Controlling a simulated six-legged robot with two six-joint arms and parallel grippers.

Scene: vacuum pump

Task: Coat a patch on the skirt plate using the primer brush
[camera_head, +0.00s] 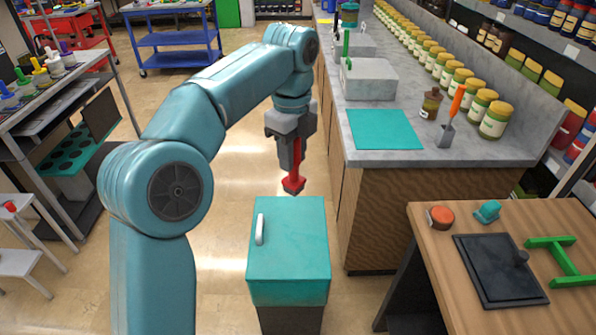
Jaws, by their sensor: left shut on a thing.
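My left gripper (291,158) is shut on a red brush (294,181), which I take to be the primer brush. The brush hangs down from the jaws with its dark tip lowest. In the picture the tip shows just above the far edge of a teal box (289,240) with a white handle on its top. The view does not show whether the tip touches anything. No part is clearly marked as the skirt plate, so I cannot tell which surface it is. My right gripper is out of view.
A wooden table (447,265) at right holds a dark plate (499,272), a green frame (562,262) and small orange and teal parts. A grey counter behind carries a teal mat (385,130), an orange-handled scraper (451,115) and several jars. A grey shelf rack (60,90) stands left.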

